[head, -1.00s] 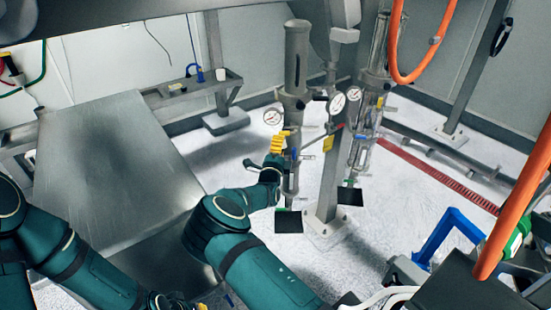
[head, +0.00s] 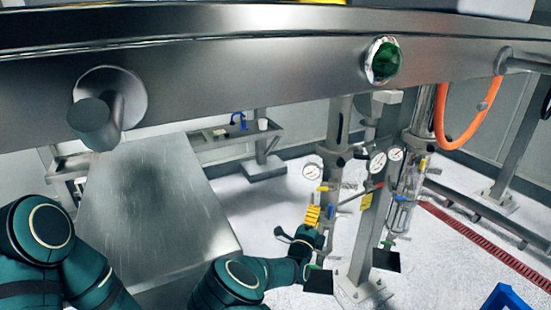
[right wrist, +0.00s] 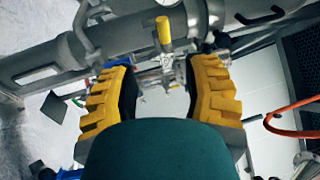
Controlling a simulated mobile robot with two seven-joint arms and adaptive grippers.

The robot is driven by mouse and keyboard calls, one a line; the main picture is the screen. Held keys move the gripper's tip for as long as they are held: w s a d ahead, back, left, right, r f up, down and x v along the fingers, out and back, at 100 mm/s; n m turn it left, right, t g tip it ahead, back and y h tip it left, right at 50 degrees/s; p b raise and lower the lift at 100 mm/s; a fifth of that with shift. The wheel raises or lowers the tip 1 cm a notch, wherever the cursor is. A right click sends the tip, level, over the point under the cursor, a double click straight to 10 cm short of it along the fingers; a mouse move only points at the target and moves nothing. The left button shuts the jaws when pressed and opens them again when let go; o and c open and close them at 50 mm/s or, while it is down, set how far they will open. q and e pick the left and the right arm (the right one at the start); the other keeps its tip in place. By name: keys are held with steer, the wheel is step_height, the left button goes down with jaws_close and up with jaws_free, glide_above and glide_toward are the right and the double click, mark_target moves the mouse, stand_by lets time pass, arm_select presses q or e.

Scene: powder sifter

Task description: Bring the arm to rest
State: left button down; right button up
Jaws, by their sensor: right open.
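My right gripper (head: 313,215) has yellow ridged fingers and is beside the left steel sifter column (head: 331,160) in the head view, below its gauges. In the right wrist view the two fingers (right wrist: 160,88) stand wide apart and open. A yellow-handled valve (right wrist: 163,33) on the steel pipework shows beyond and between them. No object is held between the fingers, though I cannot tell whether a finger touches the pipework. My left arm (head: 60,250) is bent at the left edge of the head view. Its gripper is out of the picture.
A steel beam (head: 250,85) with a green round window (head: 384,61) crosses the head view's top. A bare steel table (head: 150,210) stands left of my right arm. A second column (head: 410,170) and an orange hose (head: 452,130) are at right. White floor is open behind.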

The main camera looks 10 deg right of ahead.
steer(key=s+d+f+m+g+h+b, duration=0.1)
steer(key=s+d+f+m+g, duration=0.65)
steer(key=s+f, duration=0.25)
steer(key=s+d+f+m+g+h+b, duration=0.1)
steer(key=s+d+f+m+g, duration=0.55)
steer(key=s+f+m, duration=0.3)
steer(key=s+a+f+m+g+y, duration=0.3)
steer(key=s+a+f+m, duration=0.15)
steer(key=s, duration=0.25)
steer(key=s+a+f+m+g+y, duration=0.2)
steer(key=s+a+f+m+y, duration=0.1)
steer(key=s+m, duration=0.25)
steer(key=s+a+f+m+g+y+b, duration=0.1)
steer(key=s+a+f+m+y, duration=0.1)
steer(key=s+a+m+y, duration=0.35)
steer(key=a+r+m+t+y+b, duration=0.1)
steer(key=a+r+m+t+y, duration=0.1)
steer(key=a+m, duration=0.3)
steer(key=w+a+r+m+t+y, duration=0.1)
steer(key=a+r+m, duration=0.4)
steer(key=m, duration=0.7)
steer(key=shift+a+t+y+b, duration=0.4)
steer(key=shift+a+t, duration=0.2)
steer(key=shift+t, duration=0.1)
steer(key=shift+w+r, duration=0.1)
